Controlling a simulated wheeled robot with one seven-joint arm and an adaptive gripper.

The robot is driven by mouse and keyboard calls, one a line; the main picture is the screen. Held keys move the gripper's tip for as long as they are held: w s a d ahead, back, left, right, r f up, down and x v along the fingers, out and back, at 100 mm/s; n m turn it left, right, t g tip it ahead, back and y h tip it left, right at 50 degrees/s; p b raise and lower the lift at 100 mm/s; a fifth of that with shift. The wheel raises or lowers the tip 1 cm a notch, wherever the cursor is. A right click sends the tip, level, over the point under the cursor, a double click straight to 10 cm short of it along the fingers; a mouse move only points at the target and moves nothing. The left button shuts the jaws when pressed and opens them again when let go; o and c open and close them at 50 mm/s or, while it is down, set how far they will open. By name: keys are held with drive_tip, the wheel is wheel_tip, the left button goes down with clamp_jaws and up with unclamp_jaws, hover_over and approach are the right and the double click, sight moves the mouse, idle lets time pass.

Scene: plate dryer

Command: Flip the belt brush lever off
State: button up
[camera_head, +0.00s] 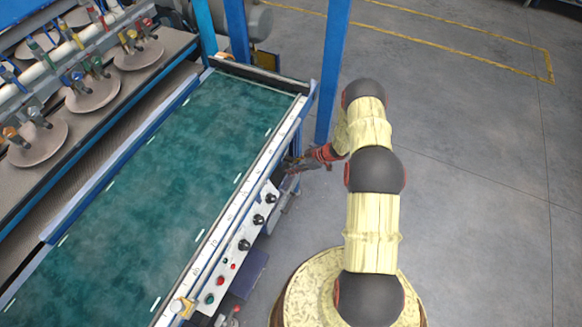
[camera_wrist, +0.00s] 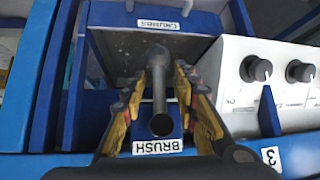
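The brush lever (camera_wrist: 160,92) is a grey metal rod with a round dark end, seen nearly end-on in the wrist view. It stands out from a blue recessed panel, by an upside-down BRUSH label (camera_wrist: 158,146). My gripper (camera_wrist: 157,78) is open, with one yellow-and-black finger on each side of the lever. Gaps seem to show between both fingers and the rod, so I see no clear grip. In the head view my gripper (camera_head: 293,164) reaches the machine's right side, and the lever cannot be made out there.
A white control box with black knobs (camera_wrist: 257,69) stands close to the right of my gripper. A CRUMBS label (camera_wrist: 157,25) is above the lever. The green belt (camera_head: 165,165) lies left of my arm. A blue post (camera_head: 333,70) rises close behind my gripper. Open floor is at right.

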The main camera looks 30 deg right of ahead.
drive_tip(key=v, duration=1.1)
drive_tip(key=shift+d, duration=0.15)
drive_tip(key=shift+s+r, duration=0.1)
drive_tip(key=shift+s, duration=0.05)
